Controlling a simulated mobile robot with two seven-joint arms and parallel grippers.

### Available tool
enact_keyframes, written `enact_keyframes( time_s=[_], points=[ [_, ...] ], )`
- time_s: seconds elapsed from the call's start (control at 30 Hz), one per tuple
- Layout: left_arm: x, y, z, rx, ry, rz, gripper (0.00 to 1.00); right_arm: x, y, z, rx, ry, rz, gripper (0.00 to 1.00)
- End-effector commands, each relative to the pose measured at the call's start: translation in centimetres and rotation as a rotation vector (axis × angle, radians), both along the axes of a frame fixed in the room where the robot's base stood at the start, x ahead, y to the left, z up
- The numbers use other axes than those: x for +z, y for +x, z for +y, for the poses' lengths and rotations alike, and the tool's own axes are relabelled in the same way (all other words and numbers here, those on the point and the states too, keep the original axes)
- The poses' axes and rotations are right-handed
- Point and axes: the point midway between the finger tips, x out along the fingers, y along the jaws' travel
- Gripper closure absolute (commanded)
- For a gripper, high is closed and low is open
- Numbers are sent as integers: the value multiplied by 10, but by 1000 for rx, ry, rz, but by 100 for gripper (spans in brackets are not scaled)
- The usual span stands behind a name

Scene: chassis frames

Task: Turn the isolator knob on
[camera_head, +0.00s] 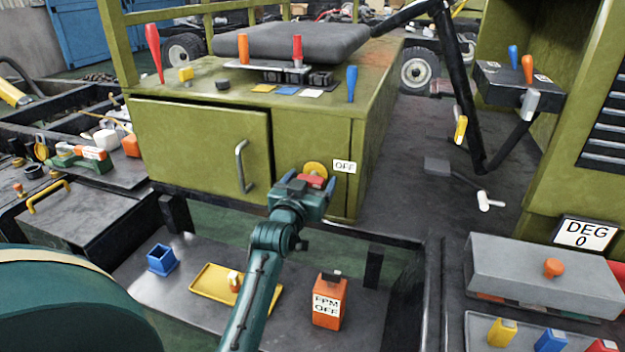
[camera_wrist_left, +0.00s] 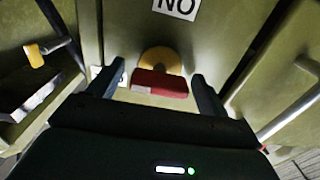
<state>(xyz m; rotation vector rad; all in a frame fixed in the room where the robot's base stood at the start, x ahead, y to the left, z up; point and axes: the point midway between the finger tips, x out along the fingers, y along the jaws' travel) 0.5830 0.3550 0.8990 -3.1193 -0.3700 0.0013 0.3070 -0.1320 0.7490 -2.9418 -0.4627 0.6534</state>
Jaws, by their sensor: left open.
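The isolator knob is a red handle (camera_wrist_left: 158,84) on a yellow round plate (camera_wrist_left: 160,58), on the front of the green cabinet. In the head view, the yellow plate (camera_head: 315,169) and part of the red handle (camera_head: 312,181) show behind my left gripper (camera_head: 311,186). My left gripper is open. In the left wrist view its fingers (camera_wrist_left: 158,73) stand on either side of the red handle, with gaps visible. An "OFF" label (camera_head: 344,166) is right of the knob in the head view. A label reading "NO" (camera_wrist_left: 177,8) shows in the wrist view. My right gripper is out of view.
A cabinet door handle (camera_head: 243,167) stands out left of the knob. Levers and a seat (camera_head: 292,41) are on the cabinet top. Below are a blue box (camera_head: 162,260), a yellow tray (camera_head: 208,283) and an orange "FPM OFF" unit (camera_head: 329,302).

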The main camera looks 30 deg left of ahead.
Motion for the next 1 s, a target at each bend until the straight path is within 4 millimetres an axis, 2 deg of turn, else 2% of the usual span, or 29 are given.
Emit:
enact_keyframes(
  time_s=[0.17,0.7,1.0],
  points=[
    [0,0,0,0,0,0,23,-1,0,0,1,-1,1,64],
    [0,0,0,0,0,-1,66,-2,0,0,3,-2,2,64],
    [2,0,0,-1,42,10,66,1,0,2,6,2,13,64]
  ],
)
